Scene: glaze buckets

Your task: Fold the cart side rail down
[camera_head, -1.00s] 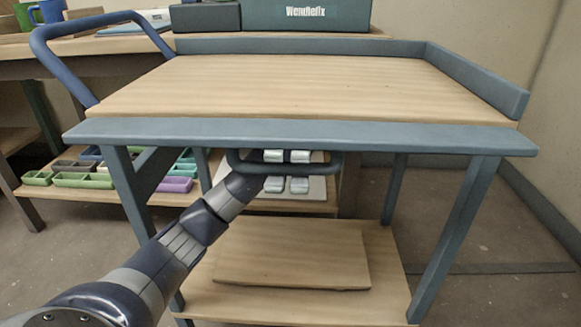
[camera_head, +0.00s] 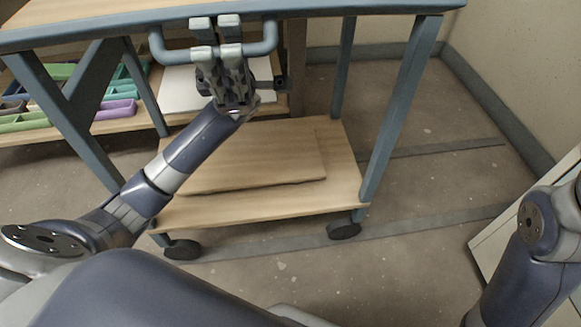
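The cart's blue-grey front side rail (camera_head: 340,10) runs along the near edge of the wooden cart top (camera_head: 90,10), in the upper part of the head view. A U-shaped blue-grey handle bar (camera_head: 265,47) hangs just below it. My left gripper (camera_head: 217,38) reaches up from below at this bar, with its paired grey fingertips one pair above the other. The fingers hide the bar's middle, so I cannot tell whether they are closed on it. My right gripper is out of view; only part of my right arm shows at the lower right.
The cart's lower shelf (camera_head: 330,190) carries a wooden board (camera_head: 270,155). Blue-grey legs (camera_head: 398,110) and black wheels (camera_head: 344,230) stand around it. Coloured bins (camera_head: 115,110) lie on a shelf behind, at left. A pale cabinet (camera_head: 490,240) is at the right. Floor right of the cart is open.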

